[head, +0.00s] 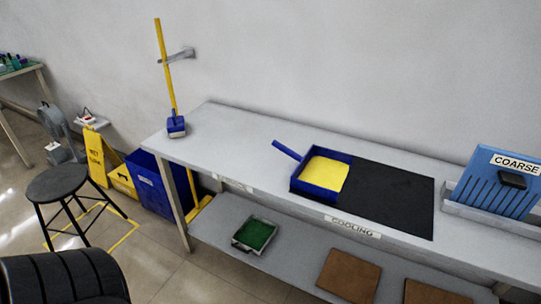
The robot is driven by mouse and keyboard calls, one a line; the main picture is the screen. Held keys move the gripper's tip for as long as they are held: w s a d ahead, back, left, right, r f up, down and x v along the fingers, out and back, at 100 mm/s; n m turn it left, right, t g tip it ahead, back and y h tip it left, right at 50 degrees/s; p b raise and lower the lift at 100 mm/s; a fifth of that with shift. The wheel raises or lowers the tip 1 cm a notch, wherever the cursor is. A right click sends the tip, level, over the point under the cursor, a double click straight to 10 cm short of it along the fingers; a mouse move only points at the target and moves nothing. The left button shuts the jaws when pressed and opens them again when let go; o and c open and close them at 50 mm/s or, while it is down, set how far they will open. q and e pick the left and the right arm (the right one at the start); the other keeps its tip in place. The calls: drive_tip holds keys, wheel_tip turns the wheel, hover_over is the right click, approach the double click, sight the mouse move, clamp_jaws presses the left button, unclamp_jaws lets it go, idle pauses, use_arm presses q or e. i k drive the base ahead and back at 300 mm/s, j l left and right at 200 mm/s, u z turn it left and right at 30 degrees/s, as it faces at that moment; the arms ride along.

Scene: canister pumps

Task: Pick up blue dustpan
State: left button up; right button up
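The blue dustpan (297,183) lies on the grey table, with its handle pointing to the upper left. A flat yellow area (325,173) fills its inside. Its right side meets or overlaps the left edge of a black mat (392,197). Neither of my grippers shows in the head view.
A blue rack labelled COARSE (495,180) stands at the table's right. A blue brush with a yellow pole (166,75) stands at the left end by a wall bracket. The lower shelf (290,262) holds a green tray and brown boards. A black stool (57,182) stands left.

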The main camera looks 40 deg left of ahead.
sight(323, 172)
drive_tip(key=u, duration=0.95)
drive_tip(key=i+j+z, duration=0.25)
drive_tip(key=i+j, duration=0.15)
drive_tip(key=j, duration=0.1)
